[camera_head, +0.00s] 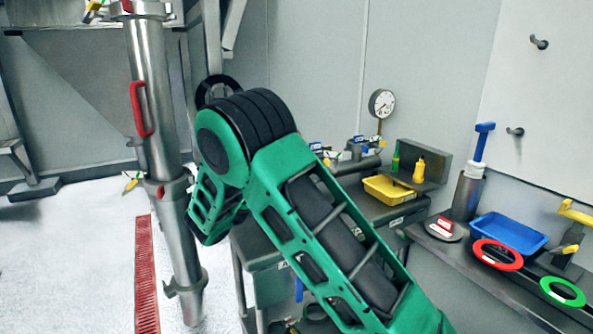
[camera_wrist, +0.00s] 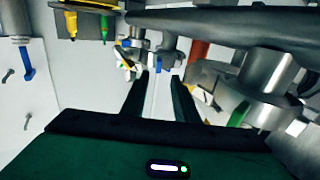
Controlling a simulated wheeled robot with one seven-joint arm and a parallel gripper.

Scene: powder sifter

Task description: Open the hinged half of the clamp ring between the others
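A tall steel pipe (camera_head: 152,110) stands at the left of the head view. It carries clamp rings at the top (camera_head: 140,10), the middle (camera_head: 168,189) and the bottom (camera_head: 187,286). The middle ring is around the pipe and has a red part; a yellow-tipped piece (camera_head: 131,181) shows at its left. Its hinge and whether it is closed are too small to tell. My gripper's fingers (camera_wrist: 160,88) show in the wrist view, apart with nothing between them. In the head view my green arm hides the gripper, so its distance from the middle ring cannot be told.
A grey bench holds fittings, a yellow tray (camera_head: 388,189) and bottles. A shelf at right holds a blue tray (camera_head: 508,233) and red (camera_head: 497,255) and green (camera_head: 563,292) rings. A red floor grate (camera_head: 146,275) lies beside the pipe. Floor at left is clear.

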